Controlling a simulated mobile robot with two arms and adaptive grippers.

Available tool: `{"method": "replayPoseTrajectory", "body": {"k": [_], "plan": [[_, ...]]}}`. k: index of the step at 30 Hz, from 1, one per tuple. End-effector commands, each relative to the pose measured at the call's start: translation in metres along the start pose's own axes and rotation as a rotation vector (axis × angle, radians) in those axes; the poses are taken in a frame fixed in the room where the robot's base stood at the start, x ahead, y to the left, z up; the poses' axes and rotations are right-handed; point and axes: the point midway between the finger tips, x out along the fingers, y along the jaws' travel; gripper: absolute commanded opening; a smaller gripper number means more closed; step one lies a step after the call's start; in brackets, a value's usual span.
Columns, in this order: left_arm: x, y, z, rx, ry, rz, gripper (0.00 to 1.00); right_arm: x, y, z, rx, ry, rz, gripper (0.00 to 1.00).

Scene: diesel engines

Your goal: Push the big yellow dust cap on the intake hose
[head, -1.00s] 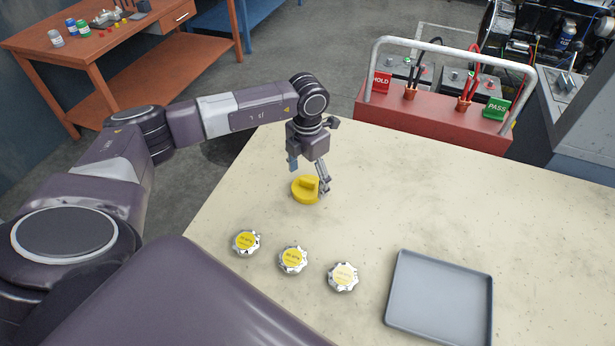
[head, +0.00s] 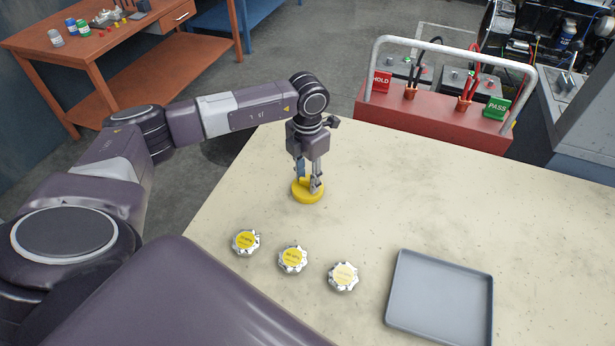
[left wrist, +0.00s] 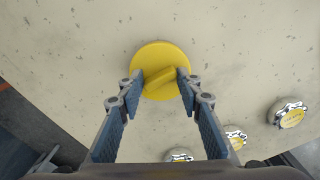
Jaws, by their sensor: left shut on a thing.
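The big yellow dust cap (head: 308,195) lies flat on the pale worktable, with its raised grip bar upward. It also shows in the left wrist view (left wrist: 160,58). My left gripper (head: 309,184) points down at the cap, its two fingers on either side of the bar. In the left wrist view the fingertips (left wrist: 159,84) sit at the bar's two ends, shut on it. The cap is still on the tabletop. The intake hose cannot be made out in these frames. My right gripper is not in view.
Three silver caps with yellow labels (head: 293,260) lie in a row nearer me. An empty grey tray (head: 402,300) lies at the right of the worktable (head: 440,200). A red battery cart (head: 435,120) with a tall handle stands beyond the far edge, beside engine equipment (head: 560,40).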

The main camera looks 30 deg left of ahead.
Motion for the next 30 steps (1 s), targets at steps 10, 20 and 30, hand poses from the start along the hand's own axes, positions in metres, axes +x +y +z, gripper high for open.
{"method": "replayPoseTrajectory", "body": {"k": [10,20,30], "plan": [[0.000,0.000,0.000,0.000,0.001,0.000,0.00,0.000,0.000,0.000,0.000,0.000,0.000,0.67],[-0.013,0.000,0.000,0.000,-0.001,0.000,0.00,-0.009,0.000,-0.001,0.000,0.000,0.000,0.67],[-0.040,0.000,0.000,0.000,0.000,0.000,0.00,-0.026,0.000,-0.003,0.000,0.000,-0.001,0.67]]}}
